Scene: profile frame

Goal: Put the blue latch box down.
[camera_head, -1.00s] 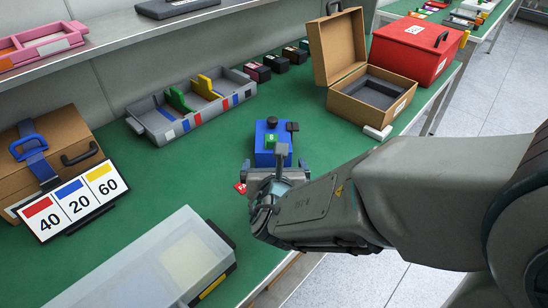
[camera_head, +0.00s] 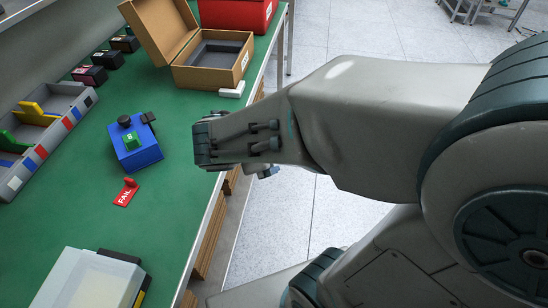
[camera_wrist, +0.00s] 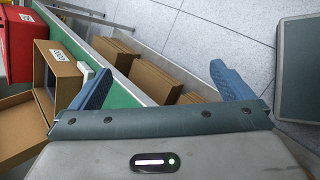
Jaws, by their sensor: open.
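The blue latch box (camera_head: 134,145) stands on the green bench top in the head view, with a green block marked with a letter and a black knob on top. A dark latch part shows at its upper right edge. My gripper (camera_head: 203,145) is to the right of the box, apart from it, over the bench's front edge. In the wrist view my gripper's two blue fingers (camera_wrist: 162,88) are spread wide with nothing between them. The blue box does not show in the wrist view.
A red FAIL tag (camera_head: 126,193) lies just in front of the box. A grey divided tray (camera_head: 38,140) is to the left. An open cardboard box (camera_head: 210,75) and a red case (camera_head: 236,14) stand behind. A clear-lidded container (camera_head: 90,280) is in front.

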